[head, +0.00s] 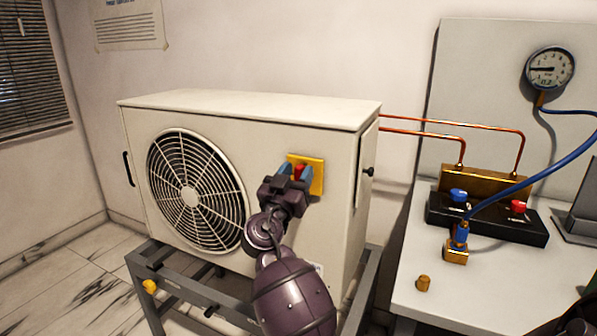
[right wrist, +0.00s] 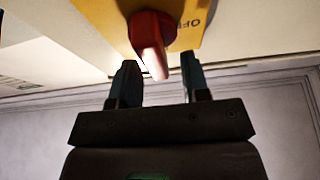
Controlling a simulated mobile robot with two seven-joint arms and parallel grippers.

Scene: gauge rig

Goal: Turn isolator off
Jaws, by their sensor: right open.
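The isolator is a yellow plate (head: 317,178) with a red handle (head: 299,171) on the front of the cream outdoor unit (head: 285,142). In the right wrist view the red handle (right wrist: 149,42) stands out from the yellow plate (right wrist: 188,22), which bears the letters "OFF". My right gripper (head: 296,172) is at the isolator and hides part of it in the head view. In the right wrist view its two fingers (right wrist: 160,80) are open, with the handle's tip between and just beyond them. I cannot tell whether they touch it. My left gripper is not in view.
The unit stands on a grey metal frame (head: 180,288). To the right, a white bench (head: 450,295) carries a black manifold block (head: 490,222) with blue and red knobs, a blue hose (head: 530,180) and a brass cap (head: 424,283). A gauge (head: 550,69) hangs on the panel behind.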

